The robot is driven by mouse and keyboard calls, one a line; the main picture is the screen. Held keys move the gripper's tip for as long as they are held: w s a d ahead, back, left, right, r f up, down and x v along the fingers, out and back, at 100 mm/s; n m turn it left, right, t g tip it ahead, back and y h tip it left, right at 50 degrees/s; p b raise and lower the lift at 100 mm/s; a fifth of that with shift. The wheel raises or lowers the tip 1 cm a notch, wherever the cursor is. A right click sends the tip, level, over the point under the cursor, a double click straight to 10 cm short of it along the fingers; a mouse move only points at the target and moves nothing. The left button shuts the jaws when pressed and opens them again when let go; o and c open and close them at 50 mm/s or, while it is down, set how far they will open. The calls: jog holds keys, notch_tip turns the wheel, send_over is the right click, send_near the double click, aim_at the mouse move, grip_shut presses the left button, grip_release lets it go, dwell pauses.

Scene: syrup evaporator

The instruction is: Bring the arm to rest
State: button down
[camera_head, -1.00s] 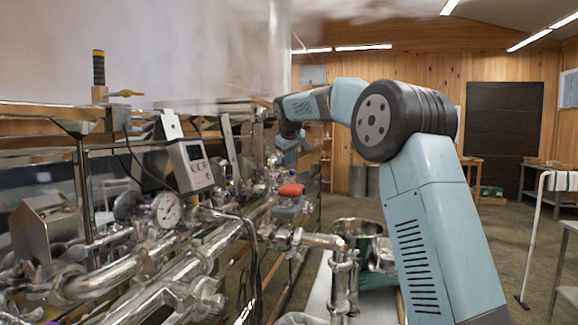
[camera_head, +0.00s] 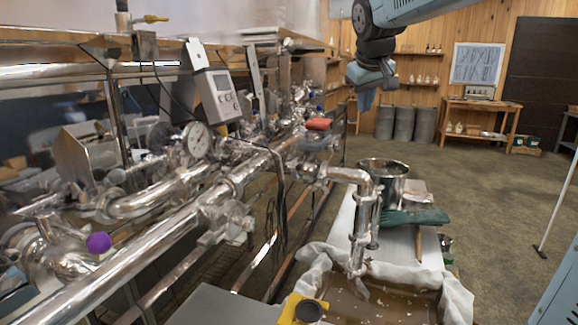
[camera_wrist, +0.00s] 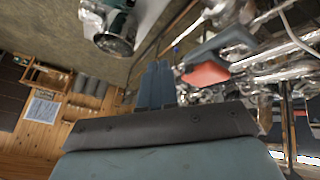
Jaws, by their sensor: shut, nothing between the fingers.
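My arm (camera_head: 420,8) reaches in from the top right of the head view, with a dark wrist joint. My gripper (camera_head: 365,104) hangs from it in free air, pointing down, above and beyond the steel pot. In the wrist view my gripper (camera_wrist: 157,66) shows as two blue-grey fingers lying together, shut and empty. A red valve handle (camera_wrist: 205,74) appears just right of the fingers in that view. The same red handle (camera_head: 318,124) sits on the pipework left of my gripper in the head view. I see no contact between my gripper and anything.
Steel pipework with a dial gauge (camera_head: 197,139) and a grey meter (camera_head: 217,95) fills the left. Grey barrels (camera_head: 404,124) and a wooden table (camera_head: 480,113) stand behind. Open floor lies right.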

jog(key=s+d+f+m, duration=0.1)
jog(key=s+f, duration=0.4)
jog(key=s, duration=0.4)
jog(key=s+d+f+m, duration=0.1)
jog(key=s+d+f, duration=0.1)
jog(key=s+f, duration=0.3)
jog(key=s+d+f+m+g+y, duration=0.1)
jog(key=s+f, duration=0.5)
jog(key=s, duration=0.8)
jog(key=shift+d+m, duration=0.6)
jog(key=shift+d, duration=0.05)
jog(key=c, duration=1.8)
grip_release()
